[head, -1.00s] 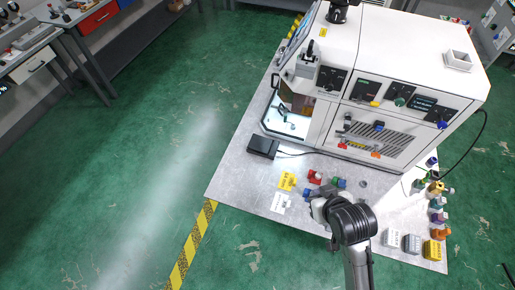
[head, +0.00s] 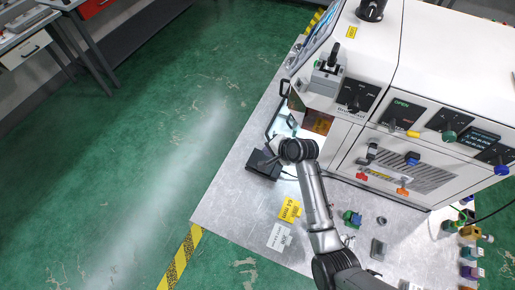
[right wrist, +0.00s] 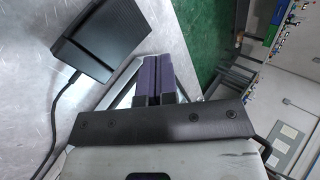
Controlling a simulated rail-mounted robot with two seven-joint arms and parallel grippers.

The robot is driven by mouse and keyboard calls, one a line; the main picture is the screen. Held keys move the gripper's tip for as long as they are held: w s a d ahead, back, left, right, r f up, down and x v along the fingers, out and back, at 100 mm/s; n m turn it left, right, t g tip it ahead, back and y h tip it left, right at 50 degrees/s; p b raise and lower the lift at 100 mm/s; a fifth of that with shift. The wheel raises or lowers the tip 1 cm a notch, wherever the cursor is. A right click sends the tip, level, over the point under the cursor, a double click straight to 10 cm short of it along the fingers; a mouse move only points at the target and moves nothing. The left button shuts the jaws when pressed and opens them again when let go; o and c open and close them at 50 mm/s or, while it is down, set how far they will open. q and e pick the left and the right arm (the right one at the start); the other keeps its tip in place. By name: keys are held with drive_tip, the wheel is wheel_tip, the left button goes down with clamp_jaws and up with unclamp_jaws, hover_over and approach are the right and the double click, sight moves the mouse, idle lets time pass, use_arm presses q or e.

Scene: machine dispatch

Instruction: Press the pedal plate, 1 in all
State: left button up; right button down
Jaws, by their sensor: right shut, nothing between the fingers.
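The pedal plate (head: 262,167) is a black wedge-shaped pedal on the metal table, at the left front of the white machine. In the right wrist view the pedal (right wrist: 103,38) shows at the upper left, with a cable running down from it. My right gripper (head: 272,158) is beside and partly over the pedal in the head view. In the right wrist view its purple-padded fingers (right wrist: 161,62) are shut with nothing between them, to the right of the pedal. I cannot tell how high they are above the table. My left gripper is out of view.
The white machine (head: 440,55) stands right behind the pedal, with an open lit bay (head: 283,122) near my wrist. A yellow label (head: 290,209) and a white label (head: 279,237) lie on the table. Several small coloured parts stand to the right. Green floor is clear on the left.

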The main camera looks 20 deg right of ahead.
drive_tip(key=shift+w+a+m+t, duration=0.1)
drive_tip(key=shift+w+m+t, duration=0.2)
drive_tip(key=shift+m, duration=1.25)
drive_tip(key=shift+w+a+m+t, duration=0.15)
drive_tip(key=shift+w+m, duration=0.1)
drive_tip(key=shift+m, duration=1.35)
drive_tip(key=shift+w+a+m+t, duration=0.1)
drive_tip(key=shift+w+m+t, duration=0.2)
drive_tip(key=shift+m, duration=1.25)
drive_tip(key=shift+f, duration=0.15)
drive_tip(key=b, duration=1)
hover_over(263, 157)
drive_tip(key=s, duration=0.2)
drive_tip(key=f, duration=0.6)
drive_tip(key=shift+s+a+f, duration=0.2)
drive_tip(key=shift+a, duration=0.15)
drive_tip(key=shift+w+a+f, duration=0.1)
drive_tip(key=shift+a+f, duration=0.05)
drive_tip(key=shift+f, duration=0.9)
